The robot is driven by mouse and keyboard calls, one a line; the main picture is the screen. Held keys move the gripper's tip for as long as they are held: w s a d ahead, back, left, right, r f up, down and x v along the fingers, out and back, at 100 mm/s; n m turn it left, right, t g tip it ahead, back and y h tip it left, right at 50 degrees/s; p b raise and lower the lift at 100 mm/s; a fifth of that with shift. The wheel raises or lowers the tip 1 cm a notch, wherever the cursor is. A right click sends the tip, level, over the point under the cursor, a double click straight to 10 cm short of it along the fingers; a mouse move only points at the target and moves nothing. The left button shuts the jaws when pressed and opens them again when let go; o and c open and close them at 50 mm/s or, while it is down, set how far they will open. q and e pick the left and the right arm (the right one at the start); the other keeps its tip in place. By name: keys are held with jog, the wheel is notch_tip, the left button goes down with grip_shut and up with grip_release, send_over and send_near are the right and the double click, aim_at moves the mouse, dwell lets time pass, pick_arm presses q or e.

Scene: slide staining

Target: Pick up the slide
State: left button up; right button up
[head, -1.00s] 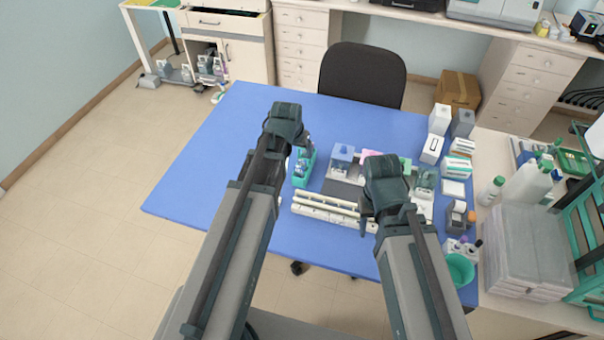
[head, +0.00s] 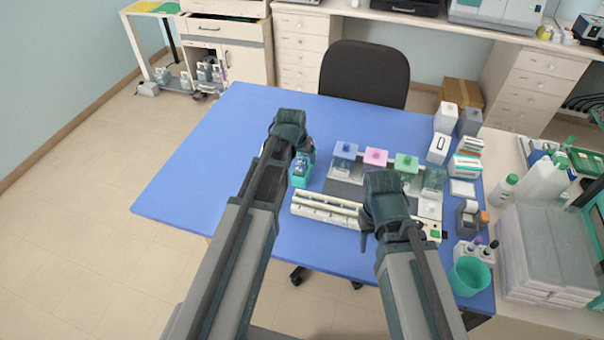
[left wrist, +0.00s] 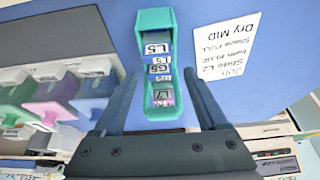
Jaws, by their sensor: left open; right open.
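Labelled slides stand in a teal slide holder (head: 300,181) on the blue table; it also shows in the left wrist view (left wrist: 155,20). In the head view the left gripper (head: 290,130) partly hides the holder. My right gripper (head: 383,205) looks empty over the staining station, its fingertips mostly hidden.
A white card (left wrist: 223,48) with handwritten job text lies beside the holder. Blue (head: 344,150), pink (head: 376,156) and green (head: 406,162) lidded jars stand to the right. A white rail rack (head: 325,208) lies in front. The table's left side is clear.

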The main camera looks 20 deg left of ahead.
pick_arm(q)
jog(key=shift+f, duration=0.15)
grip_shut()
dwell(0.4)
